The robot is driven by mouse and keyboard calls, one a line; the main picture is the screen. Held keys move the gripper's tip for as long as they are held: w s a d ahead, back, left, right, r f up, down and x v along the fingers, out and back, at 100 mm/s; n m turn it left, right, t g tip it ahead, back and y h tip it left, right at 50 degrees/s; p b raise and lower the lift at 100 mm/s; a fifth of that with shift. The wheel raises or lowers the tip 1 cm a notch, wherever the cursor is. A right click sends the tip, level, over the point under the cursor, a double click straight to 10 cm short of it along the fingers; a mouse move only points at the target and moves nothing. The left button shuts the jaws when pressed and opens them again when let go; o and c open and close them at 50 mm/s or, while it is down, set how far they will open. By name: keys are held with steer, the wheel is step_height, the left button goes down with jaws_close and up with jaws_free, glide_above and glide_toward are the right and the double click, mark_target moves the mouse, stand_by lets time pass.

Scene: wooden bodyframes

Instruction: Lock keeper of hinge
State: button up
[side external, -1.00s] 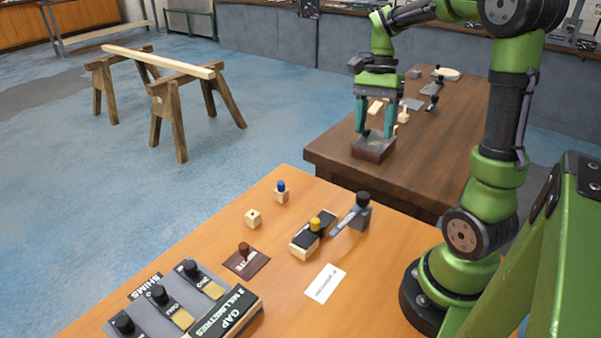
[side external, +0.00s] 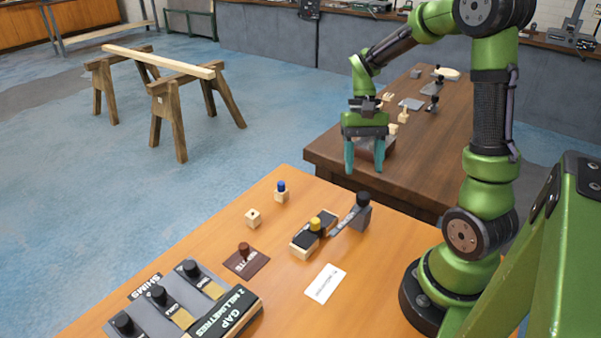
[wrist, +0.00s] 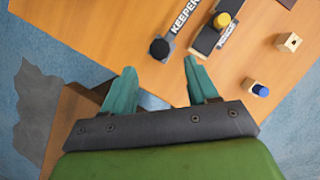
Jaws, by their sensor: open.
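The keeper (side external: 345,220) is a grey strip with a black knob on a grey block, at the right of the orange table; its lettering shows in the wrist view (wrist: 185,16). The hinge (side external: 304,243) is a pale wood block with a black top and a yellow knob, just left of the keeper's end; it shows at the top of the wrist view (wrist: 208,38). I cannot tell if they touch. My gripper (side external: 364,171) is open and empty, raised behind the keeper. In the wrist view, the keeper's black knob lies just beyond the fingertips (wrist: 160,65).
A wooden cube (side external: 253,218), a blue-knobbed block (side external: 282,193) and a brown plate with a knob (side external: 246,262) stand left of the hinge. A white card (side external: 325,284) lies in front. A shim rack (side external: 165,300) is front left. A dark table (side external: 440,150) stands behind.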

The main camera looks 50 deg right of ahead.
mark_target(363, 194)
steer(key=x, duration=0.7)
jaws_close()
